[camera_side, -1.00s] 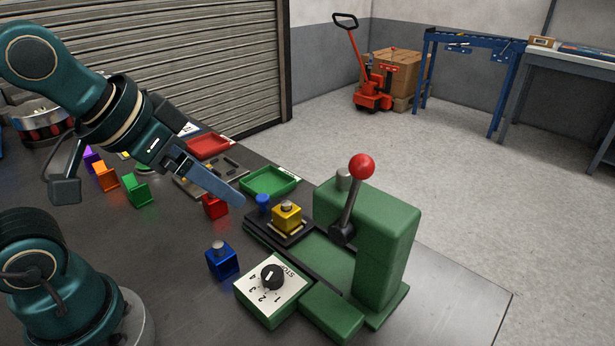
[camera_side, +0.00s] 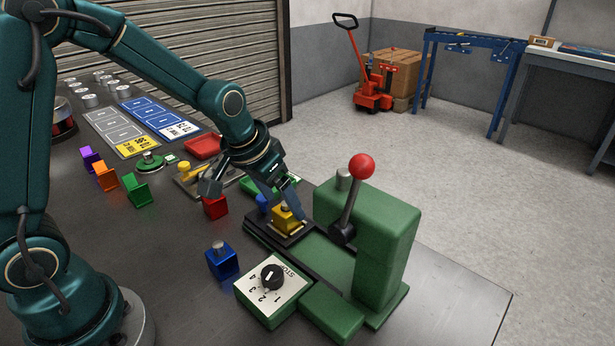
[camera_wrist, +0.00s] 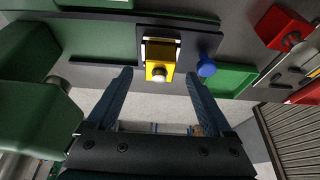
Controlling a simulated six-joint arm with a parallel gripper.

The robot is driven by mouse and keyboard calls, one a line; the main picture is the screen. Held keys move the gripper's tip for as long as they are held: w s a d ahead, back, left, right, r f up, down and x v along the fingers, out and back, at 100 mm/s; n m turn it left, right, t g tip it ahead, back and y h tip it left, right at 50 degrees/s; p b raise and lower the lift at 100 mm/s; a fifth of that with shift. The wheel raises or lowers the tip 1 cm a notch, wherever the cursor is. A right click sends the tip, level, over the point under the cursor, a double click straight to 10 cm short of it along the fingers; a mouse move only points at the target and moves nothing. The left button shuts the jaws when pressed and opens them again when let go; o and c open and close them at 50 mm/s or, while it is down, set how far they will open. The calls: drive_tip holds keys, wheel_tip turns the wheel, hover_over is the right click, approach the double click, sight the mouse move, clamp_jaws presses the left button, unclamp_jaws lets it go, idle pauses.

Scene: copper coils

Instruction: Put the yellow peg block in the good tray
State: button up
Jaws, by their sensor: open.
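The yellow peg block (camera_side: 286,220) sits on the dark plate of the green press, its metal peg upward. It also shows in the wrist view (camera_wrist: 159,70), beyond and between my two fingertips. My gripper (camera_side: 277,196) is open and empty, with its fingers just behind and above the block in the side view. In the wrist view the open fingers (camera_wrist: 162,75) stand apart on either side of the block's line, and I cannot tell whether they touch it. The green tray (camera_side: 256,184) is partly hidden behind my gripper; it shows more clearly in the wrist view (camera_wrist: 236,82).
The green press (camera_side: 375,215) with its red-knobbed lever (camera_side: 361,167) stands close on the right. A blue knob (camera_wrist: 206,66) is beside the block. A blue peg block (camera_side: 222,262), a red block (camera_side: 215,207) and a red tray (camera_side: 203,146) are nearby.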

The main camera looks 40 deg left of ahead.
sight(283, 204)
drive_tip(key=shift+x, duration=1.75)
clamp_jaws()
